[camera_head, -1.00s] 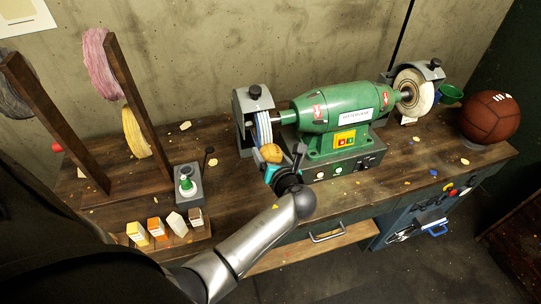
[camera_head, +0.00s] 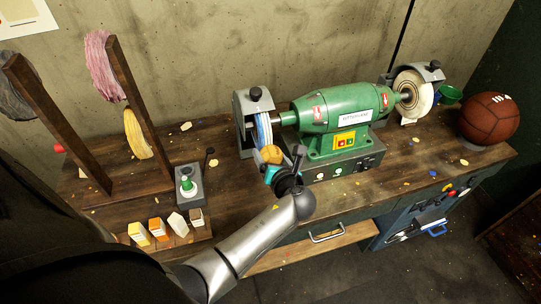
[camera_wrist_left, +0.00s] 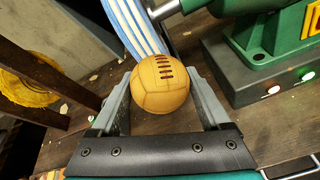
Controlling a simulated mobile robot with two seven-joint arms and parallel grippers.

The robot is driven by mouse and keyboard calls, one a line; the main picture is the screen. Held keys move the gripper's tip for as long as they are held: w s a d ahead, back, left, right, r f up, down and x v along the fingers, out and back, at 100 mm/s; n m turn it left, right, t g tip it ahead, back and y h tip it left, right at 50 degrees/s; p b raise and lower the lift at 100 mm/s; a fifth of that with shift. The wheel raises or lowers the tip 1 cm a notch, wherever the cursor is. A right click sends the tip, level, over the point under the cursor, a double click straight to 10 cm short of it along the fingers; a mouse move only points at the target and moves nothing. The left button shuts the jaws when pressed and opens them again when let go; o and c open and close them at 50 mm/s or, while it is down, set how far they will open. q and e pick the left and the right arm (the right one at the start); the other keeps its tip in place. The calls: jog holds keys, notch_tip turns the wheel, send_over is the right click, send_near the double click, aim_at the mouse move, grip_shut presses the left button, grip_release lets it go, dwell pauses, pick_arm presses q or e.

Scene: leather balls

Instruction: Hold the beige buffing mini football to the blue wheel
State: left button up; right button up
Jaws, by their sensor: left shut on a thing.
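The beige mini football (camera_head: 271,154) is a small tan ball with a dark lace seam. My left gripper (camera_head: 277,166) is shut on it, and the left wrist view shows the ball (camera_wrist_left: 160,82) between both fingers (camera_wrist_left: 160,98). The blue wheel (camera_head: 264,130), blue-and-white striped, sits in a grey guard at the left end of the green buffing machine (camera_head: 340,108). The ball is right at the wheel's front face. In the left wrist view the wheel (camera_wrist_left: 136,28) lies just behind the ball; I cannot tell whether they touch. My right gripper is not in view.
A white wheel (camera_head: 413,95) is at the machine's right end. A brown leather ball (camera_head: 489,118) rests at the far right. A wooden rack with yarn (camera_head: 137,134), a green-button box (camera_head: 187,186) and several small blocks (camera_head: 178,224) stand left.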

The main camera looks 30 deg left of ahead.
pick_arm(q)
jog(key=shift+r, duration=0.1)
jog(key=shift+s+d+p, duration=0.5)
jog(key=shift+s+d, duration=0.25)
jog(key=shift+d, duration=0.1)
jog(key=shift+s+d+f+p, duration=0.2)
jog(key=shift+s+d, duration=0.3)
jog(key=shift+d, duration=0.1)
jog(key=shift+s+d+f+p, duration=0.2)
jog(key=shift+s+d+p, duration=0.05)
jog(key=shift+s+d, duration=0.25)
jog(key=shift+s+d+f+p, duration=0.2)
jog(key=shift+s+d, duration=0.25)
jog(key=shift+d, duration=0.2)
